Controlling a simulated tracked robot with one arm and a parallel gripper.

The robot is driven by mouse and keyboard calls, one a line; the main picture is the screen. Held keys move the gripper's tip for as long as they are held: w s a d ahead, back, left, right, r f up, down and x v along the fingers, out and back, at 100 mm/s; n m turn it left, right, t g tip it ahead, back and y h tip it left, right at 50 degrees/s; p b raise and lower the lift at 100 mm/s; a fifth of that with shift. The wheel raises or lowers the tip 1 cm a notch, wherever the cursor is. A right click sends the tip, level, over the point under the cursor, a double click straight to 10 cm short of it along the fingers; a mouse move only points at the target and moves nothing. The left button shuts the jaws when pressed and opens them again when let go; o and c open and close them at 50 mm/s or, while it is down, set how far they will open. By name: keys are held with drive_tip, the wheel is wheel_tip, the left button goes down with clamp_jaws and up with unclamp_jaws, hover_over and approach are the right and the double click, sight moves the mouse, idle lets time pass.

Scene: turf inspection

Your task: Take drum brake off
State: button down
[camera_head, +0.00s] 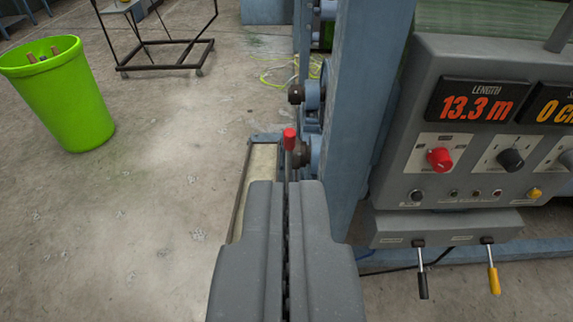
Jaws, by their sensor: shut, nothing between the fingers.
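My gripper (287,190) is shut and empty, its two grey fingers pressed together and pointing away from me. Just beyond the fingertips stands an upright thin lever with a red knob (289,139). Its lower end is hidden behind my fingers, and I cannot tell whether they touch it. Under the control panel (470,145) at right hang a black-handled lever (422,284) and a yellow-handled lever (493,279). Their labels are too small to read, so I cannot tell which lever is the drum brake.
A blue machine post (372,90) rises close to the right of my gripper. Dark rollers (300,154) sit beside it. The panel shows LENGTH 13.3 m and has a red knob (439,158). A green bin (62,95) and a black wheeled frame (165,55) stand on open concrete at left.

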drive_tip(key=w+a+f+n+t+p, duration=0.1)
drive_tip(key=w+a+f+n+p, duration=0.15)
drive_tip(key=w+f, duration=0.65)
drive_tip(key=w+a+f+n+p, duration=0.15)
drive_tip(key=w+f+n, duration=0.3)
drive_tip(key=w, duration=0.85)
drive_tip(key=w+f+n+t+h+p, duration=0.1)
drive_tip(key=w+f+n+h+p, duration=0.1)
drive_tip(key=f, duration=0.9)
drive_tip(key=w+d+f+n+t+h+p, duration=0.1)
drive_tip(key=w+f+n, duration=0.3)
drive_tip(key=f, duration=0.7)
drive_tip(key=n+p, duration=0.1)
drive_tip(key=n, duration=0.1)
drive_tip(key=shift+d+n+t+h, duration=0.2)
drive_tip(key=shift+n+t+h, duration=0.1)
drive_tip(key=shift+h, duration=0.1)
drive_tip(key=shift+w, duration=0.15)
drive_tip(key=b, duration=0.2)
approach(289, 136)
drive_tip(key=x, duration=0.4)
drive_tip(key=shift+w+d+f, duration=0.1)
drive_tip(key=shift+w+f, duration=0.05)
drive_tip(key=shift+w, duration=0.15)
drive_tip(key=shift+x, duration=1.15)
